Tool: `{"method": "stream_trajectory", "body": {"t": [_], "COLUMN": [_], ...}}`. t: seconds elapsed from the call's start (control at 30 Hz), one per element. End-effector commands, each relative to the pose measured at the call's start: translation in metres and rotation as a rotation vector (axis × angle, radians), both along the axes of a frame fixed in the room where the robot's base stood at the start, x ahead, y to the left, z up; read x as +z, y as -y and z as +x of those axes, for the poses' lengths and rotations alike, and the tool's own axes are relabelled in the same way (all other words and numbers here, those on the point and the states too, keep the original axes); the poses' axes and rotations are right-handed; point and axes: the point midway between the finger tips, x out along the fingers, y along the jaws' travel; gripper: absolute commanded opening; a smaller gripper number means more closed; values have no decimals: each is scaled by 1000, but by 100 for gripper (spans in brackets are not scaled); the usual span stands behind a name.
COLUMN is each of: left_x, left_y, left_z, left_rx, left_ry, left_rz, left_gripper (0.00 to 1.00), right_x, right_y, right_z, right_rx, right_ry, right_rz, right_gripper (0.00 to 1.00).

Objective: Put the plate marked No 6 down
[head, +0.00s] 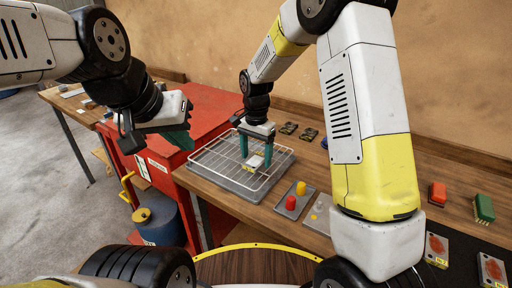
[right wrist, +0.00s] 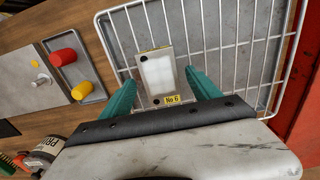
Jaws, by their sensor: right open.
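The plate marked No 6 (right wrist: 158,72) is a small pale rectangle with a yellow label. It lies on the white wire rack (right wrist: 236,48) over a grey tray, and it shows small in the head view (head: 255,162). My right gripper (right wrist: 163,88) is open, its green fingers on either side of the plate and apart from it. In the head view the right gripper (head: 256,155) points down over the rack (head: 215,172). My left gripper (head: 158,140) hangs at the left near the red cabinet; I cannot tell its jaw state.
Left of the rack in the right wrist view, a tray (right wrist: 77,62) holds a red and a yellow cylinder. The red cabinet (head: 200,120) stands beside the bench. Red and green brushes (head: 484,208) and marked plates (head: 437,247) lie at the right.

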Motion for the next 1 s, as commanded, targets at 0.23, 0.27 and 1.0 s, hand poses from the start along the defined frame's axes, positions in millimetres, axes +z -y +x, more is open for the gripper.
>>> {"method": "stream_trajectory", "body": {"t": [0.23, 0.27, 1.0], "left_x": [0, 0, 0], "left_y": [0, 0, 0], "left_z": [0, 0, 0], "left_rx": [0, 0, 0], "left_ry": [0, 0, 0], "left_rz": [0, 0, 0], "left_gripper": [0, 0, 0], "right_x": [47, 54, 176], "right_y": [0, -1, 54], "right_z": [1, 2, -50], "right_rx": [1, 0, 150], "right_ry": [6, 7, 130], "right_rz": [2, 2, 87], "right_gripper": [72, 72, 72]}}
